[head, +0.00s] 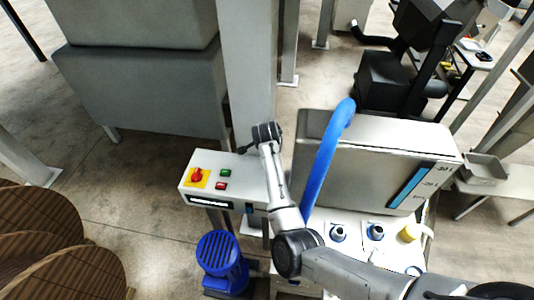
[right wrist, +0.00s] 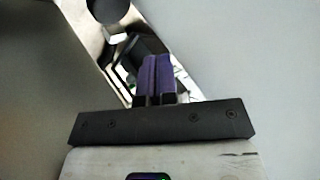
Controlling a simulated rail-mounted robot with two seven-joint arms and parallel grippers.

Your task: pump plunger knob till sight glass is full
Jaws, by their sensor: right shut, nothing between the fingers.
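My right arm reaches up from the lower right in the head view, with its wrist end above the back of the white control box. The fingers are mostly hidden there. In the right wrist view my right gripper (right wrist: 155,62) has its purple fingers together, with nothing between them. A dark round shape (right wrist: 108,10) shows beyond the fingertips, apart from them; I cannot tell whether it is the plunger knob. A blue strip (head: 406,186) on the grey cabinet's slanted face may be the sight glass, but its fill level cannot be read. My left gripper is out of view.
The control box (head: 208,200) carries a red rotary switch (head: 197,175) and green and red buttons. A blue hose (head: 326,155) arches beside the grey cabinet (head: 350,150). A blue motor (head: 222,262) stands below. A grey post (head: 247,70) rises behind the box.

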